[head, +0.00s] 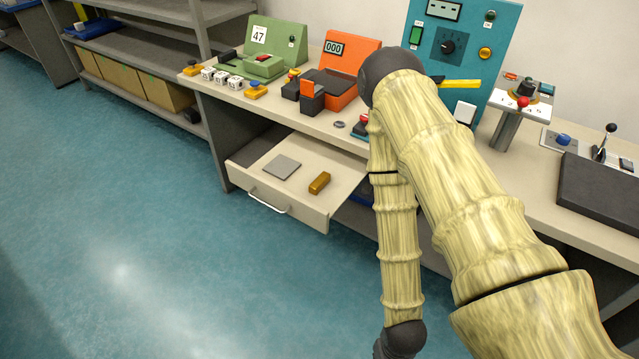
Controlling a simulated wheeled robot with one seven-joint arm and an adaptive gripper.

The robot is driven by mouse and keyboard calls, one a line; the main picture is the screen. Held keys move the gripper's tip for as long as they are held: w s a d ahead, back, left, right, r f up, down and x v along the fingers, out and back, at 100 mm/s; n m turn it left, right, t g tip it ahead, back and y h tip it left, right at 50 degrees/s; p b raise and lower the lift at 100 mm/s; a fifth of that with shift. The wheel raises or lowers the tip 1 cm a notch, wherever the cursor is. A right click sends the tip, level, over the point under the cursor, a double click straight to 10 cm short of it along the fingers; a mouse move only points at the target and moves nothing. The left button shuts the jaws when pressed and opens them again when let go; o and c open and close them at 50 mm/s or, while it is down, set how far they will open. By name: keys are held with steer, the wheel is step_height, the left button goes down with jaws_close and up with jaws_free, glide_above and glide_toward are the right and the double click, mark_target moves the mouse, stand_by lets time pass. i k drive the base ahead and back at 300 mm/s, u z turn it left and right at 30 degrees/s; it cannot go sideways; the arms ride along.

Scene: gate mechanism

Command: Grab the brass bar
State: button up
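The brass bar (319,183) lies flat in an open drawer (341,187) under the workbench, toward the drawer's right side. A flat grey square plate (283,167) lies to its left in the same drawer. The drawer is pulled out, and its silver handle (266,201) faces the open floor. My arm, with pale bamboo-like links, reaches up and folds back down at the right of the drawer. A dark joint at its lower end sits near the bottom edge of the picture. My gripper's fingers are not visible.
The bench top holds a green device (277,45), an orange device (343,62), white dice (221,77) and a teal panel (459,48). A joystick box (603,150) stands at right. Shelves with cardboard boxes (150,90) stand at left. The blue floor before the drawer is clear.

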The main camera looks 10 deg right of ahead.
mark_target(323, 178)
steer(key=u, duration=1.75)
steer(key=i, duration=2.4)
steer(key=z, duration=3.35)
steer(key=i, duration=0.4)
